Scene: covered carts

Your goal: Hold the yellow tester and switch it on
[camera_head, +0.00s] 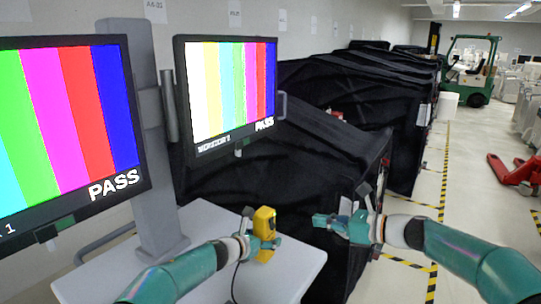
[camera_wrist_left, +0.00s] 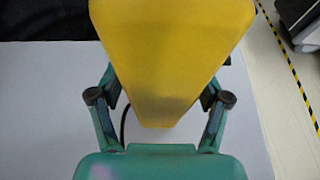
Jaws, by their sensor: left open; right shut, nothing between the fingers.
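The yellow tester (camera_head: 264,221) stands near the right side of the grey-white table. My left gripper (camera_head: 268,243) is at the tester, with its fingers open around it. In the left wrist view the tester (camera_wrist_left: 170,60) fills the upper middle, between the two fingers of my left gripper (camera_wrist_left: 160,108). The tester's switch cannot be made out. My right gripper (camera_head: 322,220) is shut and empty, right of the tester and apart from it, pointing left toward it.
The table (camera_head: 297,262) carries a grey post (camera_head: 152,150) with two monitors (camera_head: 228,92) showing colour bars and PASS. A dark cable (camera_head: 235,278) runs down by my left gripper. Black covered carts (camera_head: 300,150) stand behind. A floor aisle with yellow-black tape (camera_head: 443,185) lies right.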

